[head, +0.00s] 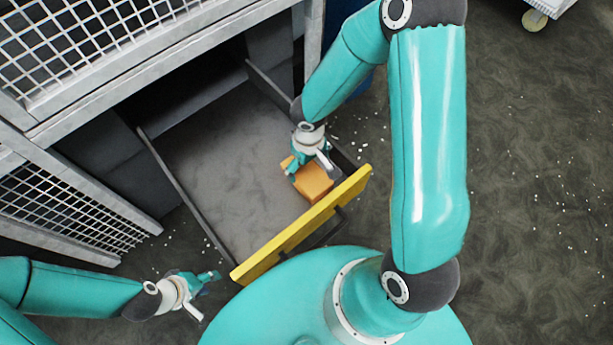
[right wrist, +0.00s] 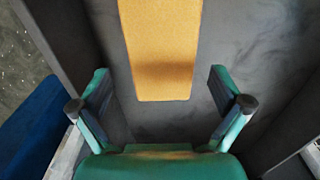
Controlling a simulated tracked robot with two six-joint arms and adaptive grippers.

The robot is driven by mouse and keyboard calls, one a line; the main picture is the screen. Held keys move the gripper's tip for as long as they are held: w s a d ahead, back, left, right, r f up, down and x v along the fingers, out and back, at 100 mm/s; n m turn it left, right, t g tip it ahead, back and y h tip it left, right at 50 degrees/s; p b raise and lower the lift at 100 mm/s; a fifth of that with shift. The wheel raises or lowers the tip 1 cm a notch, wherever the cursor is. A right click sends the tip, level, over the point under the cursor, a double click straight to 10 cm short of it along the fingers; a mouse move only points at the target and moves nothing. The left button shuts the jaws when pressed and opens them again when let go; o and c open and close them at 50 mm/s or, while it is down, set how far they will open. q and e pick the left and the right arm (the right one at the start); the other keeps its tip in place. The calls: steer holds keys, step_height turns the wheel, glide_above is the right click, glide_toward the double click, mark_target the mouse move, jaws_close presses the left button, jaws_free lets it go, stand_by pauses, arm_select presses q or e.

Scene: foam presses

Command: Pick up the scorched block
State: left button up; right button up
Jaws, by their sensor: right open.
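An orange-yellow block (head: 313,182) lies in the open drawer, near its yellow front and right side wall. In the right wrist view the block (right wrist: 160,40) has a darker band across it; I cannot tell whether this is scorching or shadow. My right gripper (head: 303,168) is at the block and hides part of it in the head view. In the right wrist view my right gripper (right wrist: 160,88) is open, with the block's near end between and beyond its fingers, not gripped. My left gripper (head: 208,279) is outside the drawer, left of its front; its opening is unclear.
The drawer (head: 215,150) has a bare grey floor and a yellow front (head: 300,228). Wire-mesh cages (head: 70,50) stand at the left. White crumbs lie on the dark floor. A wheeled cart (head: 545,10) is at the top right. A blue object (right wrist: 30,140) lies left of the gripper.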

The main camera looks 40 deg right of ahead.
mark_target(307, 173)
step_height(307, 173, down, 5)
steer(key=shift+a+f+b, duration=0.1)
steer(key=shift+b, duration=0.65)
steer(key=c, duration=0.9)
